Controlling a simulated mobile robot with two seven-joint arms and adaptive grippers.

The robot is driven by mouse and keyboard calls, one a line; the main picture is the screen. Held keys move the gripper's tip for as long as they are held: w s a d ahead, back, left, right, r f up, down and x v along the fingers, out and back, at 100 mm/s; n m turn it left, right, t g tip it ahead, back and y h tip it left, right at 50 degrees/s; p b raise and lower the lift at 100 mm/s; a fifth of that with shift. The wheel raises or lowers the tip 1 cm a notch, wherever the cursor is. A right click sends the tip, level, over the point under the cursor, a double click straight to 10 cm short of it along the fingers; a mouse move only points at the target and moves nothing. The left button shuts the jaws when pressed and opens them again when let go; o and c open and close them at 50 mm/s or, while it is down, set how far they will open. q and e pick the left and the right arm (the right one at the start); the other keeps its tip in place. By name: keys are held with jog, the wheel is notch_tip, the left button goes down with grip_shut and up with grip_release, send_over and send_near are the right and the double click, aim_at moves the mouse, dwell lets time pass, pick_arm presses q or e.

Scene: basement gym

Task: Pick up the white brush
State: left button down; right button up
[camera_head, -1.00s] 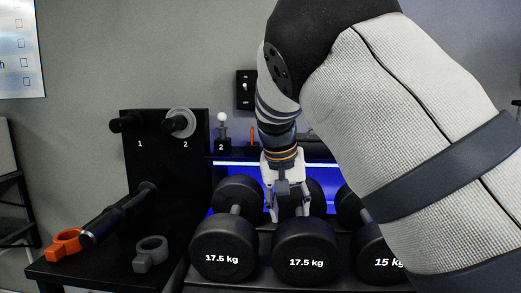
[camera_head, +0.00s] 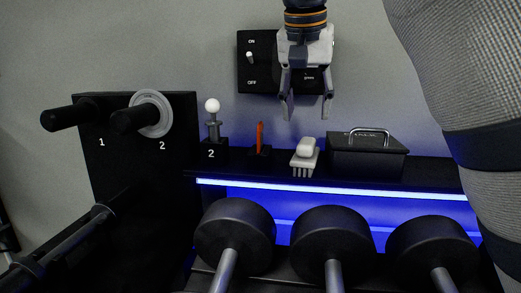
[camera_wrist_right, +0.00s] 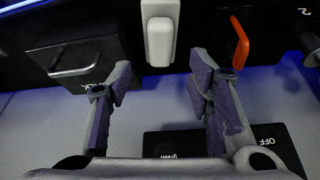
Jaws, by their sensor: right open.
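The white brush (camera_head: 305,157) stands on the dark shelf above the blue-lit strip, its light bristles hanging down at the front edge. My right gripper (camera_head: 306,112) is open and empty, pointing down above the brush and apart from it. In the right wrist view the brush handle (camera_wrist_right: 159,38) shows at the top centre, beyond and between the open fingers (camera_wrist_right: 160,90). My left gripper is not in view.
An orange upright piece (camera_head: 260,138) stands left of the brush, and a black box (camera_head: 366,155) with a metal handle stands close on its right. A wall switch panel (camera_head: 257,62) is behind the gripper. Dumbbells (camera_head: 332,240) stand below the shelf.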

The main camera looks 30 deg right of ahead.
aim_at(307, 141)
jog(key=x, duration=1.1)
jog(key=shift+a, duration=0.1)
jog(key=c, duration=1)
